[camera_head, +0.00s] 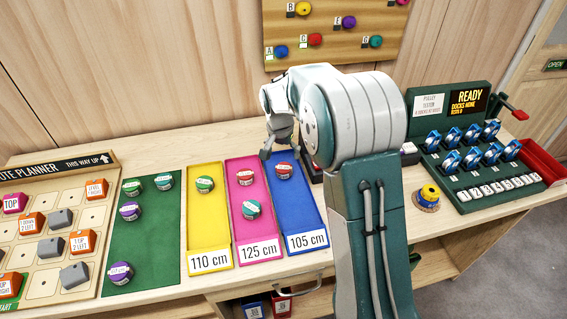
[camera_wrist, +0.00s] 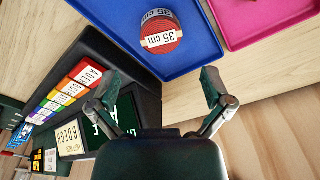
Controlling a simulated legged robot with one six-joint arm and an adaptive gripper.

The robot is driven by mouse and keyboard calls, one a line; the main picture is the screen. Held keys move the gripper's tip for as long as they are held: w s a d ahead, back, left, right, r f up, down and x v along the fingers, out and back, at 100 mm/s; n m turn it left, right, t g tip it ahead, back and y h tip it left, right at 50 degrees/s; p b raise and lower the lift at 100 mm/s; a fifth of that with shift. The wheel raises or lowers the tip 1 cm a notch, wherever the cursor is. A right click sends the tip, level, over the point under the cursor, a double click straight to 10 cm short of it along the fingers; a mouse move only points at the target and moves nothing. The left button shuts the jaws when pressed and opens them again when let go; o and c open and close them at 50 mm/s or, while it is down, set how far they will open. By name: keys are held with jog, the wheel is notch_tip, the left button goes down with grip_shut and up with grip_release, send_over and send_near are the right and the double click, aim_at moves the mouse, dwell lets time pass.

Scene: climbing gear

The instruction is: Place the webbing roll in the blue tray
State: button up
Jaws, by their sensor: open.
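A red webbing roll (camera_head: 283,171) with a white label lies in the blue tray (camera_head: 294,210), towards its far end. In the wrist view the roll (camera_wrist: 161,34) reads "35 cm" and rests on the floor of the blue tray (camera_wrist: 202,50). My gripper (camera_head: 271,150) is just above and to the left of this roll in the head view. In the wrist view its fingers are spread wide with nothing between them, and the roll is clear of both fingertips. Which roll the task means cannot be told.
The pink tray (camera_head: 242,235) holds a red and a green roll, and the yellow tray (camera_head: 207,225) a green one. Several rolls lie on the green mat (camera_head: 150,235). A route planner board (camera_head: 60,183) is at left.

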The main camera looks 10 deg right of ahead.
aim_at(282, 170)
jog(key=s+r+n+t, duration=0.2)
jog(key=s+r+n, duration=0.1)
jog(key=s+r, duration=1.25)
jog(key=s+n+t+y, duration=0.1)
jog(key=s+n, duration=0.3)
jog(key=s, duration=1.3)
jog(key=shift+d+r+t, duration=0.3)
jog(key=shift+r+t, duration=0.1)
jog(key=shift+t, duration=0.4)
